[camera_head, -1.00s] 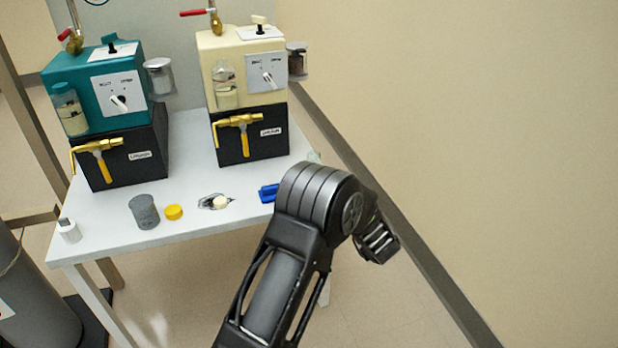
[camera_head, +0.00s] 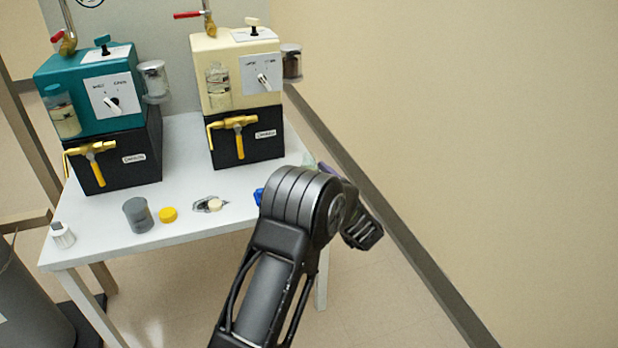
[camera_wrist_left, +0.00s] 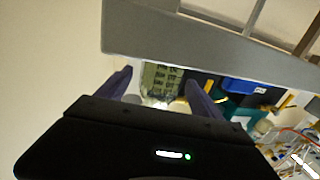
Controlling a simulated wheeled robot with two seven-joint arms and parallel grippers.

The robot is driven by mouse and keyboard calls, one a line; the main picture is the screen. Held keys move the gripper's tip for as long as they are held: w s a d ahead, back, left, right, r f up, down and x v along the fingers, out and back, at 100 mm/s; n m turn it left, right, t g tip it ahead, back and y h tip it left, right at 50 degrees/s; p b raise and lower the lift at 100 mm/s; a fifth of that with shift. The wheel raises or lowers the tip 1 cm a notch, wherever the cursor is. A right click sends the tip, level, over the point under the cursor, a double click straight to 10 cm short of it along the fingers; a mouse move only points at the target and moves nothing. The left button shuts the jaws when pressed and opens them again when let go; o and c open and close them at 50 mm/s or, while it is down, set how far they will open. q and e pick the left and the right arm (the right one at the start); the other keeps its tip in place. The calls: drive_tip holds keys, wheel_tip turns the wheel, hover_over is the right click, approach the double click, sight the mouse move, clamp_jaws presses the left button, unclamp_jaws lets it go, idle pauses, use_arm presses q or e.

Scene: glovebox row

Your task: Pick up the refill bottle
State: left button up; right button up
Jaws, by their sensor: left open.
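A pale object with a greenish, printed label (camera_wrist_left: 162,78), likely the refill bottle, shows between the fingers of my left gripper (camera_wrist_left: 160,77) in the left wrist view. The gripper is open, with gaps visible on both sides of the object. Contact is not visible. In the head view, a pale greenish piece (camera_head: 310,160) shows at the table's right edge, mostly hidden behind my arm. A purplish finger of my left gripper (camera_head: 328,169) shows just beside it. My right gripper is not in view.
On the white table (camera_head: 190,190) stand a teal machine (camera_head: 85,70) and a cream machine (camera_head: 225,45). Along the front lie a white bottle (camera_head: 62,235), a grey canister (camera_head: 138,216), a yellow cap (camera_head: 168,215) and a blue item (camera_head: 259,197). Floor right of the table is clear.

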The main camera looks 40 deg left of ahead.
use_arm(q)
drive_tip(key=x, duration=0.3)
drive_tip(key=shift+a+b, duration=0.15)
drive_tip(key=shift+b, duration=0.2)
drive_tip(key=shift+c, duration=0.6)
drive_tip(key=c, duration=1.5)
